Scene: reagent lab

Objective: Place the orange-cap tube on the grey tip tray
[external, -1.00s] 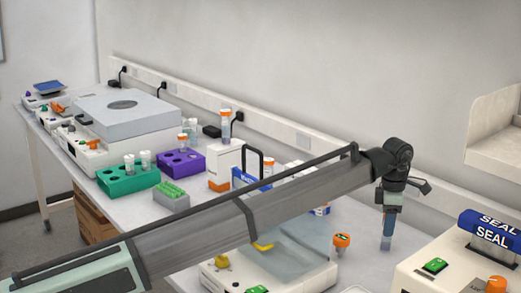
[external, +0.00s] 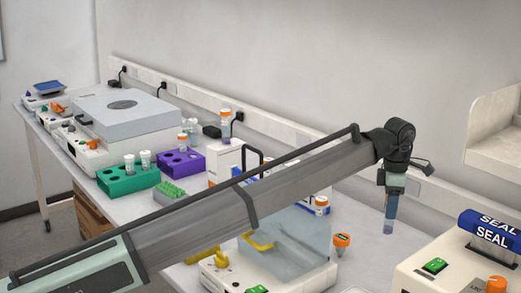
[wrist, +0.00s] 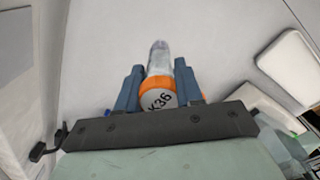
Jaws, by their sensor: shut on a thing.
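My gripper (wrist: 160,95) is shut on an orange-cap tube (wrist: 159,62). The cap is marked K36 and sits between the fingers; the clear body points away from the wrist camera. In the external view the held tube (external: 388,226) hangs about upright below my gripper (external: 391,200), seemingly above the bench at the right; its cap is hard to make out there. A grey tray with green tips (external: 171,191) stands far to the left, beside the green rack. My arm covers part of its front.
A green rack (external: 128,181) with white-capped tubes and a purple rack (external: 183,162) stand near the tray. Another orange-cap tube (external: 225,122) stands farther back. A device with a clear cover (external: 295,240) and a sealer (external: 470,265) stand on the near bench.

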